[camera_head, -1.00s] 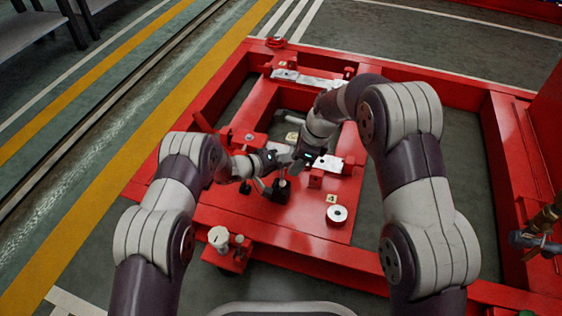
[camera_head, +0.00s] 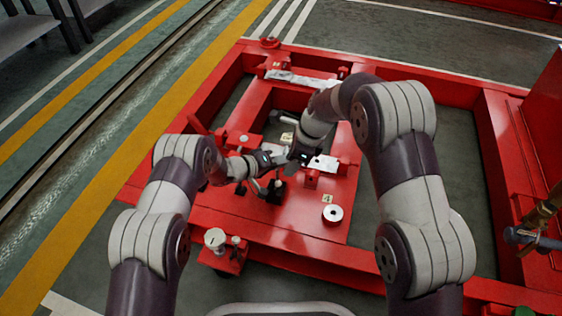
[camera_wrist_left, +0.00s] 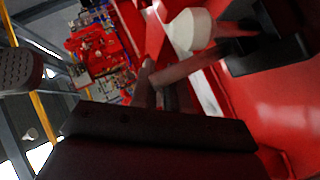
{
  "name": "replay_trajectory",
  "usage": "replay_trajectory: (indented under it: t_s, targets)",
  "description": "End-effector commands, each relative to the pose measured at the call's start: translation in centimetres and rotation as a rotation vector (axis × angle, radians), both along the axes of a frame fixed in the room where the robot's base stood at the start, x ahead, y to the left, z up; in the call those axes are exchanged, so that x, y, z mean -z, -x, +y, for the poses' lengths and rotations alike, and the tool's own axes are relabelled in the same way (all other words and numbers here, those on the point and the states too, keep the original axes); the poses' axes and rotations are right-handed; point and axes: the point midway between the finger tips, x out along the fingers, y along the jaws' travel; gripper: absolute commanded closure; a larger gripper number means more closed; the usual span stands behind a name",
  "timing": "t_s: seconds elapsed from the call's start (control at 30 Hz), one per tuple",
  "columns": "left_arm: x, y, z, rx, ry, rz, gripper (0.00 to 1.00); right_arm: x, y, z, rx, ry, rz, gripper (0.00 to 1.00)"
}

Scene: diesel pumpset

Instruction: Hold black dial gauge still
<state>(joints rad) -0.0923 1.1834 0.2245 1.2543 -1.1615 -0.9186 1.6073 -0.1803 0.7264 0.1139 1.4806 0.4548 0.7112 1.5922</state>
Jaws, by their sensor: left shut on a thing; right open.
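The black dial gauge shows as a small dark shape with a black base (camera_head: 276,191) on the red plate, among the two hands. In the left wrist view a black block (camera_wrist_left: 265,45) and a pale rounded knob (camera_wrist_left: 190,30) sit past a slanting grey rod. My left gripper (camera_head: 279,160) is shut at the gauge, just above the black base; the exact grip is hidden. Its dark finger (camera_wrist_left: 155,128) fills the lower part of the left wrist view. My right gripper (camera_head: 298,158) is close beside the left one, open; its fingertips are small and hard to make out.
The red frame (camera_head: 300,257) surrounds the work area. A white ring (camera_head: 333,214) lies on the red plate to the right. White-topped red supports (camera_head: 322,163) stand right of the hands. Floor shows at the left.

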Motion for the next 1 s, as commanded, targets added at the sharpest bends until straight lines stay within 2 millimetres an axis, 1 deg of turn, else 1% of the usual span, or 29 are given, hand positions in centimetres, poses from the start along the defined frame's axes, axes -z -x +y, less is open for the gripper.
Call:
replay_trajectory:
  t_s: [0.67, 0.7, 0.73, 1.0]
  targets:
    - [0.05, 0.03, 0.04, -0.001, 0.000, 0.001, 1.00, 0.00, 0.00, 0.00, 0.000, 0.000, 0.000, 0.57]
    - [0.05, 0.03, 0.04, -0.001, 0.000, 0.001, 0.76, 0.00, 0.00, 0.00, 0.000, 0.000, 0.000, 0.57]
    - [0.05, 0.03, 0.04, -0.001, 0.000, 0.001, 0.68, 0.00, 0.00, 0.00, 0.000, 0.000, 0.000, 0.57]
    - [0.02, 0.01, 0.02, 0.000, 0.000, 0.000, 0.68, 0.00, 0.00, 0.00, 0.000, 0.000, 0.000, 0.57]
